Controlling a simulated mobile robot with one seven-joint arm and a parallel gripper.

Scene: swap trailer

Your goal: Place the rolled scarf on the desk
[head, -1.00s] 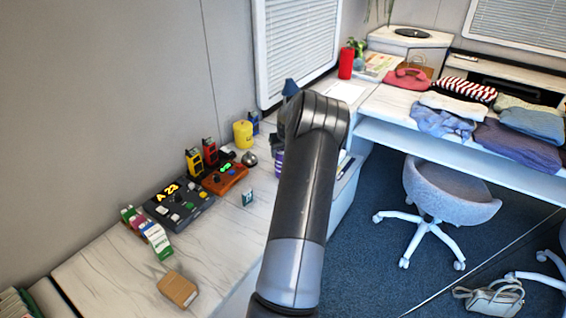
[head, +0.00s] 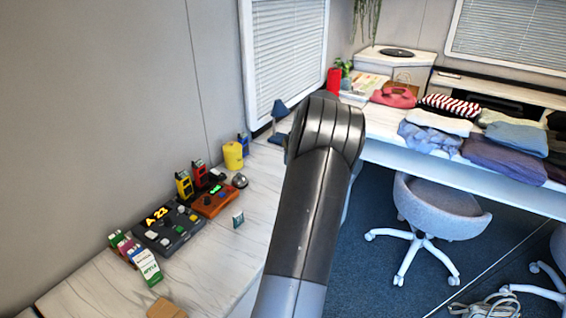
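My arm rises through the middle of the head view, and its dark segments hide my gripper and whatever it may hold. I cannot make out a rolled scarf for certain. A red-and-white striped cloth (head: 449,105) and a pink-red cloth item (head: 394,96) lie on the far white desk (head: 385,123), among several folded clothes. A long white marbled desk top (head: 205,243) runs along the left wall, with small devices on it. Part of it lies behind my arm.
The left desk carries a control box (head: 168,228), an orange device (head: 214,201), a yellow container (head: 233,155) and a blue lamp (head: 279,110). A grey swivel chair (head: 440,208) stands on the blue carpet, and a bag (head: 487,308) lies at bottom right.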

